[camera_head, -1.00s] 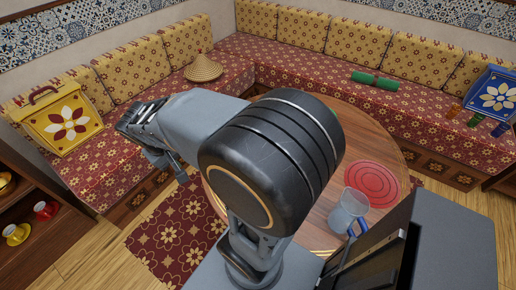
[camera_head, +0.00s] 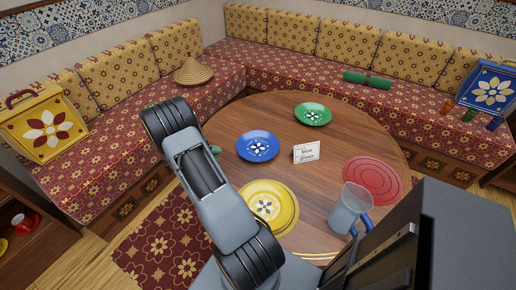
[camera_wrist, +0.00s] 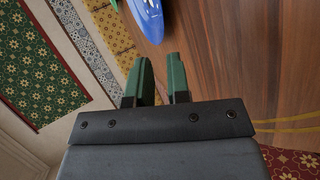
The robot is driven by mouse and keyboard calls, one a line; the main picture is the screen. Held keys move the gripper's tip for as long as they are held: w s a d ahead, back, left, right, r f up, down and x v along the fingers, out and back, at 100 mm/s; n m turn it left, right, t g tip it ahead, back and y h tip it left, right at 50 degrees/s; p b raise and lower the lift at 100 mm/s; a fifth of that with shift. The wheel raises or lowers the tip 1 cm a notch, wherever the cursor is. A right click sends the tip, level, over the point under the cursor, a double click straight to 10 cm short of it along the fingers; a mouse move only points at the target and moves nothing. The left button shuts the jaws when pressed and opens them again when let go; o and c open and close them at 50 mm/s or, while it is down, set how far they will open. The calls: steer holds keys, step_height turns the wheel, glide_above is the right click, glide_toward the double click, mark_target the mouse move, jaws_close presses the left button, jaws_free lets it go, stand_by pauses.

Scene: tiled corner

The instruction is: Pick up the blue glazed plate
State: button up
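The blue glazed plate (camera_head: 257,146) lies flat on the round wooden table, left of the card. A white flower pattern marks its middle. In the wrist view, part of the blue plate (camera_wrist: 147,18) shows at the top edge, beyond my fingertips. My gripper (camera_wrist: 159,57) has two green fingers with a gap between them and nothing held. In the head view my arm hides most of the gripper; a green fingertip peeks out left of the blue plate, apart from it.
The round table (camera_head: 335,130) also bears a yellow plate (camera_head: 268,206), a green plate (camera_head: 313,113), a small card (camera_head: 306,152), a red round mat (camera_head: 373,180) and a clear jug (camera_head: 347,208) with a blue handle. Cushioned benches (camera_head: 290,62) surround the table.

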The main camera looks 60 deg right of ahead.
mark_target(237, 156)
steer(key=x, duration=1.1)
steer(key=shift+s+a+f+p, duration=0.1)
steer(key=shift+f+p, duration=0.05)
steer(key=shift+p, duration=0.2)
jaws_close()
